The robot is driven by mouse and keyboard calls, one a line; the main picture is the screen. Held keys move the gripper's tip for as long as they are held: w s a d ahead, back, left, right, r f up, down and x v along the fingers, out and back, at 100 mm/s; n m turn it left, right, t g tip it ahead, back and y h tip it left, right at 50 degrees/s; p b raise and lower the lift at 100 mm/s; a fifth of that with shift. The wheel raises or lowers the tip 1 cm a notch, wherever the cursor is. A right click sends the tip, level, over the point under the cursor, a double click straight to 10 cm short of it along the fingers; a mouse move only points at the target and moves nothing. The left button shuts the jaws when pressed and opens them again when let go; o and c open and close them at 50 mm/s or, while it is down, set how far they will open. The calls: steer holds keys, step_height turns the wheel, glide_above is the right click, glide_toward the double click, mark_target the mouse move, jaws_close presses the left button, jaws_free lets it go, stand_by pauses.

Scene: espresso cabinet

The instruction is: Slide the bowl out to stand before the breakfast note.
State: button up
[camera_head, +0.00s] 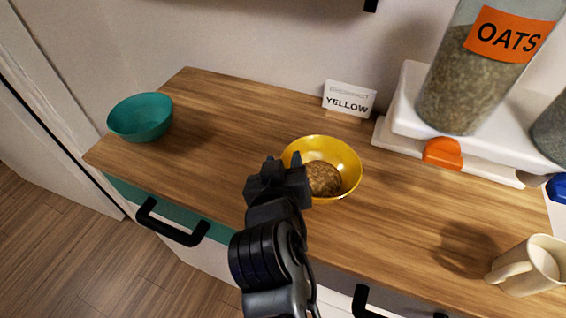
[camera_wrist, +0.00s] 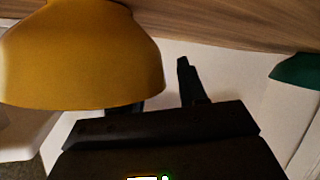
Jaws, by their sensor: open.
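The yellow bowl (camera_head: 343,158) stands upright on the wooden counter, with a brown, grainy heap (camera_head: 322,178) in it. The breakfast note (camera_head: 349,99), a small white card reading YELLOW, stands behind it against the wall. My gripper (camera_head: 282,170) is open at the bowl's left front rim. In the wrist view the bowl (camera_wrist: 80,55) fills the upper left and hides most of one finger; the other finger shows to its right, clear of the bowl. I cannot tell whether the hidden finger is inside the bowl or touching it.
A teal bowl (camera_head: 140,118) stands at the counter's left end. On the right are a white dispenser stand (camera_head: 408,106) with an OATS jar (camera_head: 462,75) and orange lever (camera_head: 443,153), and a cream mug (camera_head: 528,265). The counter between the bowls is clear. Black drawer handles project in front.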

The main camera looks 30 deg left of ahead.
steer(key=shift+b+v, duration=0.35)
steer(key=shift+v, duration=3.55)
